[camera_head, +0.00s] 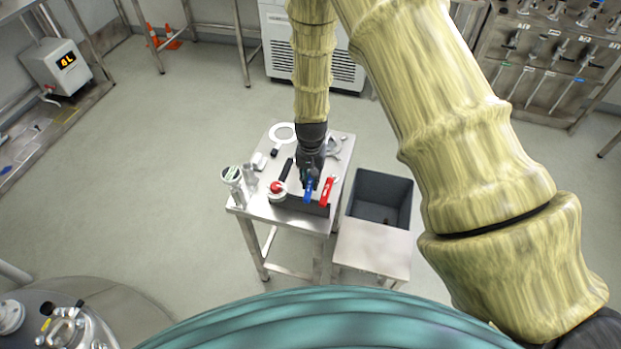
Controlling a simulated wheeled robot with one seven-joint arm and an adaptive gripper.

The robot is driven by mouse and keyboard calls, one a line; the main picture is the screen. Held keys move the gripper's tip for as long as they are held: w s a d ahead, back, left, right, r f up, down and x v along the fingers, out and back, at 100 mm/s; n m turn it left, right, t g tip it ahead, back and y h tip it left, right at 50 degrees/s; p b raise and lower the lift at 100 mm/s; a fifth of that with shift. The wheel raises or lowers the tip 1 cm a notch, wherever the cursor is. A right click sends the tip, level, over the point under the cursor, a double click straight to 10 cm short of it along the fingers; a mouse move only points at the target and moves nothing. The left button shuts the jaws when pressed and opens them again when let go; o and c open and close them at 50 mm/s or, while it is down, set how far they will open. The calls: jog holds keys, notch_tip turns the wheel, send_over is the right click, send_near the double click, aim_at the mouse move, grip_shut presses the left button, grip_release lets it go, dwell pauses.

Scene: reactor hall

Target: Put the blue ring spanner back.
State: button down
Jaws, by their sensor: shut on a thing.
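My gripper (309,180) points down over the steel table (262,209). It is shut on the blue ring spanner (308,194), whose blue part shows just below the fingertips. The rest of the spanner is hidden by the gripper. A red tool (327,190) stands close to its right, at the dark block (317,208) on the front of the table. I cannot tell whether the blue spanner touches this block or is above it.
A red and white round item (277,188), a black bar (286,169), a white ring (282,133) and a gauge (231,175) crowd the table. A dark open bin (381,199) stands to its right. The floor on the left is clear.

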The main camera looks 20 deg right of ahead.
jog(key=c, duration=1.3)
grip_release()
jog(key=shift+o, duration=0.2)
jog(key=shift+r+p, duration=1.85)
jog(key=shift+r, duration=1.15)
